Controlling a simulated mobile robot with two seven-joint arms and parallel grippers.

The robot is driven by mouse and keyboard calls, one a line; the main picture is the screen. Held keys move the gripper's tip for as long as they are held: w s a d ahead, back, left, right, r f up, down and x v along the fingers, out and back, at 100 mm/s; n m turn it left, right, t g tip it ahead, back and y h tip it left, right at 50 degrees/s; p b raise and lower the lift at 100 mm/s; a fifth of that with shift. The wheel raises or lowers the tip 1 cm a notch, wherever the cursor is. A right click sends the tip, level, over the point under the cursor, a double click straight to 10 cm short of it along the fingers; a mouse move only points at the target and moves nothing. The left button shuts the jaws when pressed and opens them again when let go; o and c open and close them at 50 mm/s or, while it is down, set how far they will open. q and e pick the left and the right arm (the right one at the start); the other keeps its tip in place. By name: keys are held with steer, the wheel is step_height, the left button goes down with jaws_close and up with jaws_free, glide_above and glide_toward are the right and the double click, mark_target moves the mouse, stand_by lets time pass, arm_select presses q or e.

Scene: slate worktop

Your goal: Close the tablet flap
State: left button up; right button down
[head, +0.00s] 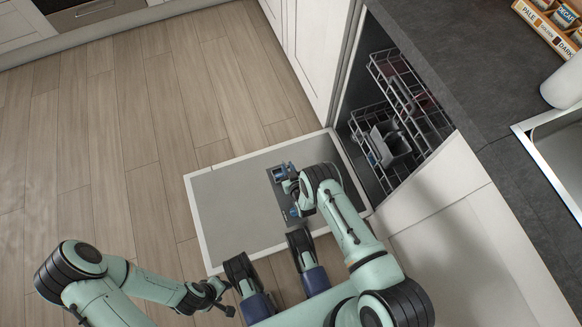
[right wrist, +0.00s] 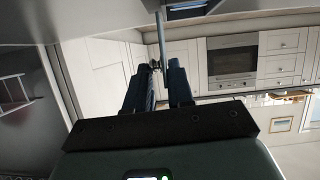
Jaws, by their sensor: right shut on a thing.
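The dishwasher door (head: 222,215) lies folded down, its inner face up. The dark tablet dispenser (head: 276,196) is set in that face, partly covered by my right gripper (head: 284,178). In the right wrist view my right gripper (right wrist: 163,68) has its fingers close together, shut on a thin upright plate, the tablet flap (right wrist: 163,38). The flap stands up, open, away from the dispenser. In the head view the gripper and wrist hide most of the flap.
The open dishwasher holds wire racks (head: 408,98) and a grey cutlery basket (head: 390,145). The wooden floor (head: 110,140) at left is clear.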

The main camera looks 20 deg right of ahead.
steer(key=shift+a+n+h, duration=0.4)
steer(key=shift+a+n, duration=0.2)
steer(key=shift+n, duration=0.1)
steer(key=shift+f, duration=0.1)
steer(key=shift+s, duration=0.1)
steer(key=c, duration=1.1)
jaws_free()
